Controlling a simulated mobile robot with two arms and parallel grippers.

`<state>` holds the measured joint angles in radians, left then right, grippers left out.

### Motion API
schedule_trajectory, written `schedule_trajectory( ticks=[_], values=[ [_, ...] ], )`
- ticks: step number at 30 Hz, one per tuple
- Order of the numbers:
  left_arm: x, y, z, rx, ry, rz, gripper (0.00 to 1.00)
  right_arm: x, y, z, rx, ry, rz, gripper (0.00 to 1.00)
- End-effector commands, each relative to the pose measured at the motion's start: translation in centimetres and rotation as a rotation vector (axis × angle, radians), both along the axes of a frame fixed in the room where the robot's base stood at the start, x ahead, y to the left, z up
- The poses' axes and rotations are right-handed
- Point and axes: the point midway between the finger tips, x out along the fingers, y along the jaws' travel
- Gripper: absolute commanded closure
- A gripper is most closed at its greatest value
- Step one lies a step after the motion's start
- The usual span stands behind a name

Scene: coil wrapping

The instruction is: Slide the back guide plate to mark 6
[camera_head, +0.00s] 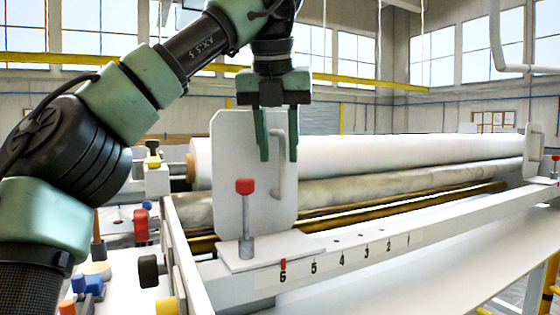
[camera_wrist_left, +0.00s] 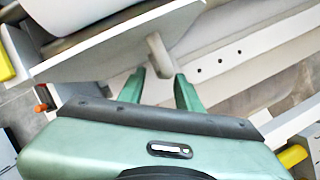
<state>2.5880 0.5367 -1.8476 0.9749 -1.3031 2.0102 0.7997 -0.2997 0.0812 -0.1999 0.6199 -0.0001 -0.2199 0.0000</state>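A pale upright guide plate (camera_head: 228,150) stands at the near left end of the rail and also shows in the left wrist view (camera_wrist_left: 120,45). Its base (camera_head: 262,256) sits on the rail, with a red pointer right above mark 6 (camera_head: 283,279). A vertical handle (camera_head: 278,178) is on the plate's right side; its end shows in the wrist view (camera_wrist_left: 158,55). My left gripper (camera_head: 278,158) points down at the handle, its fingers apart on either side of it with visible gaps. It also shows in the wrist view (camera_wrist_left: 160,78). My right gripper is out of view.
A red-knobbed lever (camera_head: 245,205) rises from the base, left of the handle. A white roll (camera_head: 370,155) lies behind the plate. A second plate (camera_head: 534,152) stands at the far right. The numbered rail (camera_head: 380,246) is clear from mark 5 to 1.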

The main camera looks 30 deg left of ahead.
Motion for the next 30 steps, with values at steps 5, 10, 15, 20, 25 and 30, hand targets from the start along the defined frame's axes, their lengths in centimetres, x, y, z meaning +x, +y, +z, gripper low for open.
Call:
schedule_trajectory(
  ticks=[5, 10, 15, 20, 25, 30],
  values=[
    [-1.0, -0.3, 2.6, 0.001, -0.002, 0.003, 0.66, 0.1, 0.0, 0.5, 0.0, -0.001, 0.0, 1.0],
    [-1.4, -0.4, 3.4, -0.001, -0.001, 0.003, 0.66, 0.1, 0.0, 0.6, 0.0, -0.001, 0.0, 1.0],
    [-1.4, -0.4, 3.4, -0.002, -0.001, 0.001, 0.66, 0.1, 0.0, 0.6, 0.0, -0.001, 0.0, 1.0],
    [-1.4, -0.4, 3.4, -0.002, -0.001, 0.001, 0.66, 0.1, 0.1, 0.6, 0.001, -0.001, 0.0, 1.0],
    [-1.4, -0.4, 3.4, -0.002, -0.001, 0.001, 0.66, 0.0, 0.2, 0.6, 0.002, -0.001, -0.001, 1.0],
    [-1.4, -0.4, 3.4, -0.002, -0.001, 0.001, 0.66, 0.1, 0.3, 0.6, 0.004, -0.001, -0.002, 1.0]
  ],
)
